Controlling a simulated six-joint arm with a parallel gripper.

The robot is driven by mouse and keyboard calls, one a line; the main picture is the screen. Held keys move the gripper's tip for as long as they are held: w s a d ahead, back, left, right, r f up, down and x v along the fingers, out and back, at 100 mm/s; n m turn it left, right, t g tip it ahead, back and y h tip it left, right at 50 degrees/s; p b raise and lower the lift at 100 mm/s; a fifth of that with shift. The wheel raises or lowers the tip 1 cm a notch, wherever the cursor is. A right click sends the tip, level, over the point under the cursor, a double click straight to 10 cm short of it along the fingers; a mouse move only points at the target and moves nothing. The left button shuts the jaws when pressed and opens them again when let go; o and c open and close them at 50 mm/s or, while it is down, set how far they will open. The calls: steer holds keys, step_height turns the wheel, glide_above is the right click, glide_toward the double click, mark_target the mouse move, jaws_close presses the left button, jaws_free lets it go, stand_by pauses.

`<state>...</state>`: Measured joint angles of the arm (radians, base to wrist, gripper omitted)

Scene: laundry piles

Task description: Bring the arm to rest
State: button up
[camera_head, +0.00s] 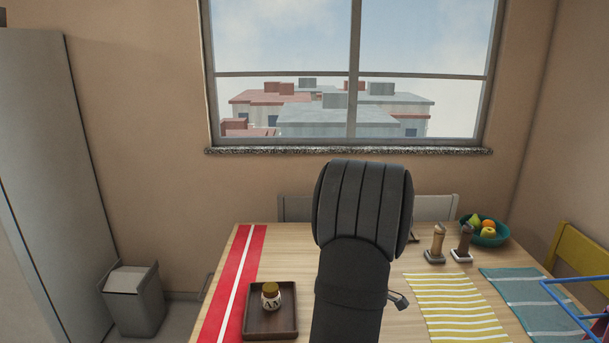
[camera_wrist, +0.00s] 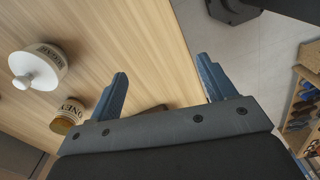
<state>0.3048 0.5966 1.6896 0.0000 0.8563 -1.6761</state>
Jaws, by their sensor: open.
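My arm rises over the wooden table (camera_head: 408,264) in the head view and hides most of my gripper there. In the wrist view my gripper (camera_wrist: 162,68) is open. Its two dark blue fingers stand wide apart with nothing between them. The table's edge runs between the fingers, with grey floor beyond it.
A white-lidded jar (camera_wrist: 47,60) and a honey jar (camera_wrist: 66,120) stand left of the fingers. The head view shows a jar (camera_head: 271,300) on a dark tray (camera_head: 249,332), two mills (camera_head: 437,241), a fruit bowl (camera_head: 503,240), striped cloths (camera_head: 455,305) and a blue rack (camera_head: 575,316).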

steer(key=w+a+f, duration=0.4)
steer(key=a, duration=0.1)
steer(key=shift+w, duration=0.2)
